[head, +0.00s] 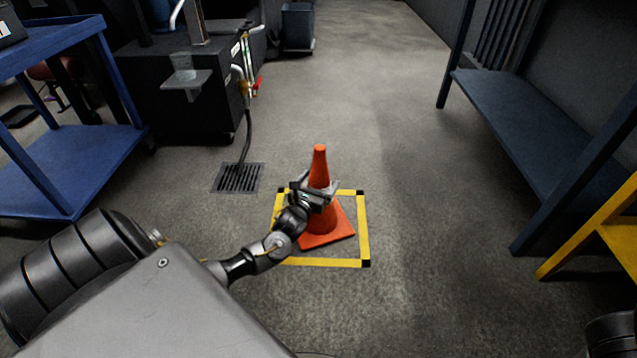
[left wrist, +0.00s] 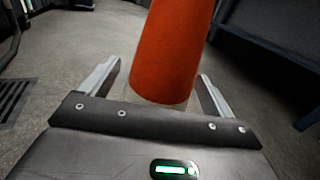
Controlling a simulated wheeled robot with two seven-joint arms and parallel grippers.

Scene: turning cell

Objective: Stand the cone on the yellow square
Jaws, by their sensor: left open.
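The orange cone (head: 320,165) stands upright on the floor inside the yellow square (head: 363,228), which is a taped outline with black corner pieces. The cone's square base is turned a little against the tape lines. My left gripper (head: 327,189) is at the cone's upper body, with its fingers on either side of it. In the left wrist view the cone (left wrist: 172,50) rises between the open fingers of the left gripper (left wrist: 160,88), with a gap showing at each side. My arm hides the left part of the cone's base. My right gripper is not in view.
A floor drain grate (head: 238,178) lies left of the square. A blue cart (head: 70,170) and a black machine (head: 185,100) stand at the left. A dark bench (head: 540,130) and a yellow frame (head: 600,235) line the right. The floor beyond the cone is clear.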

